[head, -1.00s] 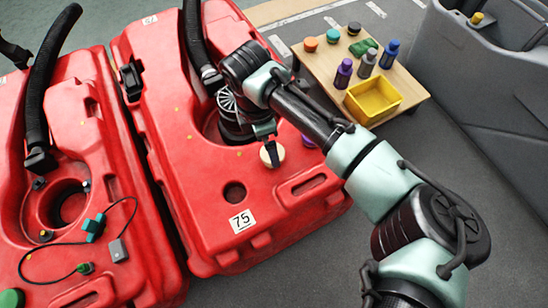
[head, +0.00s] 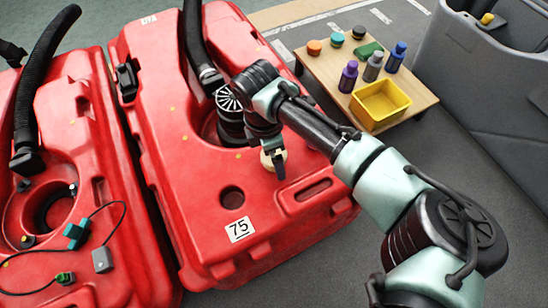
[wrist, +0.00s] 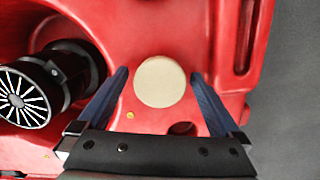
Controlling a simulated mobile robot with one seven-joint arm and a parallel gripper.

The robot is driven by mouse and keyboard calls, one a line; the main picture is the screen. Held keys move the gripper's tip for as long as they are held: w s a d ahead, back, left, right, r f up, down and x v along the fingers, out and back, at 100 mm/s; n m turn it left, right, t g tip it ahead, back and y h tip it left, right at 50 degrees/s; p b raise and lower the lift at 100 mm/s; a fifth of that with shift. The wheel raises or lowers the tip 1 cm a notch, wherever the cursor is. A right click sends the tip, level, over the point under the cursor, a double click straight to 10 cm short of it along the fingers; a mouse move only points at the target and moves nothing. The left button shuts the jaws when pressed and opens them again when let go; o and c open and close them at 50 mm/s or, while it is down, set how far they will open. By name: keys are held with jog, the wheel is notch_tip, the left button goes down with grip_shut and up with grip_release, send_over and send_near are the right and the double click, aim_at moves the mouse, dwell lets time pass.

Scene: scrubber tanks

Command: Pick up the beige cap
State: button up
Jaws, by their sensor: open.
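The round beige cap (head: 266,159) sits on top of the red tank marked 75, partly hidden behind my gripper in the head view. In the wrist view the beige cap (wrist: 160,82) shows whole, as a pale disc between the fingers. My gripper (head: 274,164) points down at the cap. In the wrist view my gripper (wrist: 159,76) is open, with one dark blue finger on each side of the cap and a gap on both sides. I cannot tell how far the fingertips are above the tank's surface.
A black ribbed fitting (wrist: 50,82) stands close left of the gripper. A second red tank (head: 100,225) with cables stands at left. A wooden table (head: 325,68) holds a yellow bin (head: 380,105), bottles and caps. A grey machine (head: 480,90) stands at right.

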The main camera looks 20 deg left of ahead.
jog(key=c, duration=1.3)
